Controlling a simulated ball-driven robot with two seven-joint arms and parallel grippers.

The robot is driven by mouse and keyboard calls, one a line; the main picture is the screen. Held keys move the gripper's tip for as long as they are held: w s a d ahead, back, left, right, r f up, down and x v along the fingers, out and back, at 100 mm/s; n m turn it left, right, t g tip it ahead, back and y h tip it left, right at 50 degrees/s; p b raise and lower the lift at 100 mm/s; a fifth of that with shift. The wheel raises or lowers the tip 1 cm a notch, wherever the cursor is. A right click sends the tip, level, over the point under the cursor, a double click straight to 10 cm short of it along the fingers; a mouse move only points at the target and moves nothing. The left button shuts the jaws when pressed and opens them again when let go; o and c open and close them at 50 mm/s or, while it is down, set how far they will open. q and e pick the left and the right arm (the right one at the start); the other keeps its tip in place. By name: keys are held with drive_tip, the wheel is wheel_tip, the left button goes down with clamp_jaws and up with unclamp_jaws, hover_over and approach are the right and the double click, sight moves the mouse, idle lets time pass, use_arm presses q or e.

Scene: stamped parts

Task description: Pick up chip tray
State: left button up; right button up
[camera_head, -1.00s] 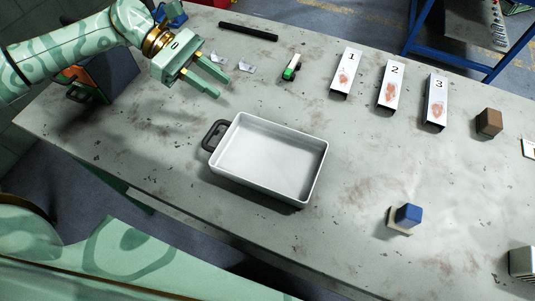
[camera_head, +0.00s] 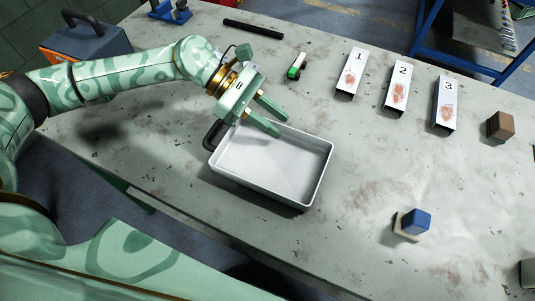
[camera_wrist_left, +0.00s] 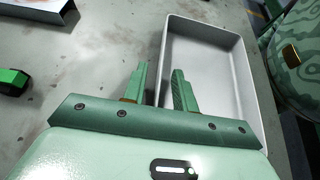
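The chip tray (camera_head: 270,170) is a white rectangular tray with a dark handle (camera_head: 213,134) at its left end, lying on the grey table. It is empty. My left gripper (camera_head: 276,116) is open and empty, above the tray's far left edge. In the left wrist view, the tray (camera_wrist_left: 212,60) lies beyond and to the right of the left gripper's fingers (camera_wrist_left: 158,82), which stand apart, the right one overlapping its rim. The handle does not show in the left wrist view. My right gripper is not in view.
Three numbered plates (camera_head: 399,86) lie on the table (camera_head: 330,245) at the back right. A green and white object (camera_head: 297,66) and a black bar (camera_head: 252,29) lie behind the gripper. A blue block (camera_head: 416,221) and a brown block (camera_head: 500,125) stand at the right.

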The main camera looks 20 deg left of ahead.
use_arm(q)
drive_tip(key=shift+c, duration=0.3)
clamp_jaws()
drive_tip(key=shift+r, duration=0.1)
